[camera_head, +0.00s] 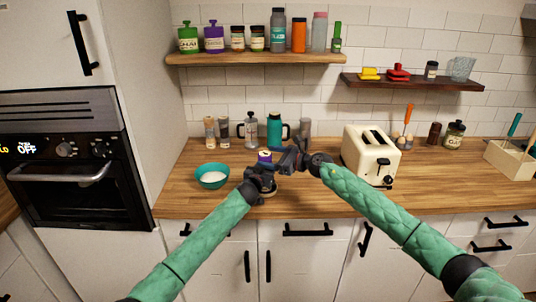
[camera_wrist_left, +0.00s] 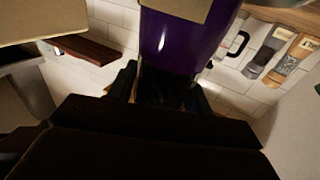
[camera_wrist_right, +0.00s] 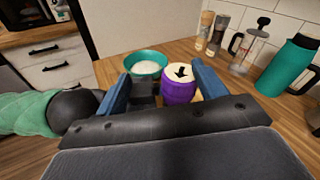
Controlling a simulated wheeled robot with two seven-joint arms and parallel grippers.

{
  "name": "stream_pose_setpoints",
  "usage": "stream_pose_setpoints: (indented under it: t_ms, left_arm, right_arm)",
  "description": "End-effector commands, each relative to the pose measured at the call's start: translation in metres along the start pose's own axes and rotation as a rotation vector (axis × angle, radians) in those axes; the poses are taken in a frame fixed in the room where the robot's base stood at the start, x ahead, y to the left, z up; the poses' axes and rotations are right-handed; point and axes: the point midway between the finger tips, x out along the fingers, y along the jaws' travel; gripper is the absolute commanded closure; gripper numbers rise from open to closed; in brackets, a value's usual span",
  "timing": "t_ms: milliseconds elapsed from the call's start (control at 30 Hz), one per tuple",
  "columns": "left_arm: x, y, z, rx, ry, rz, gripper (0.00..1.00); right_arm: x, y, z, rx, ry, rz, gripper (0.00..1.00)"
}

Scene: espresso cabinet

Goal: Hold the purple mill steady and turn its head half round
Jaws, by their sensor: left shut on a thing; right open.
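The purple mill (camera_head: 265,157) stands upright on the wooden counter. In the right wrist view its purple head (camera_wrist_right: 179,90) has a cream top with a black arrow. In the left wrist view its purple body (camera_wrist_left: 180,42) fills the upper middle. My left gripper (camera_head: 262,178) is shut on the mill's lower part, which its fingers partly hide. My right gripper (camera_head: 284,161) is open beside the head, and in the right wrist view its two blue fingers (camera_wrist_right: 162,88) lie on either side of the head with a gap.
A teal bowl (camera_head: 212,182) of white contents stands left of the mill. Behind are a teal flask (camera_head: 274,131), a glass press (camera_head: 248,130) and two small grinders (camera_head: 216,132). A cream toaster (camera_head: 371,154) stands to the right, close to my right arm.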

Motion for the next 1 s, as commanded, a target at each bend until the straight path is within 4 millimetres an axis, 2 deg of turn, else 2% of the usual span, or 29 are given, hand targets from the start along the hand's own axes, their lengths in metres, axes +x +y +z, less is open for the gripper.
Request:
stream_pose_setpoints:
  t_ms: [33, 200, 500, 733, 1000]
  left_arm:
    - [0.000, -0.001, 0.001, 0.000, -0.001, -0.001, 0.87]
    - [0.000, -0.001, 0.001, 0.000, -0.001, -0.001, 0.87]
    - [0.000, 0.000, 0.001, 0.000, -0.001, -0.001, 0.87]
    - [0.000, 0.000, 0.001, 0.000, -0.001, -0.001, 0.87]
    - [0.000, 0.000, 0.001, 0.000, -0.001, -0.001, 0.87]
  right_arm:
    - [0.012, 0.002, 0.006, -0.049, 0.026, 0.040, 0.30]
    - [0.043, 0.012, 0.011, -0.216, 0.138, 0.194, 0.30]
    - [0.075, 0.018, 0.021, -0.501, 0.351, 0.464, 0.30]
    - [0.079, 0.008, 0.034, -0.695, 0.534, 0.668, 0.30]
    - [0.065, -0.020, 0.066, -0.876, 0.774, 0.899, 0.30]
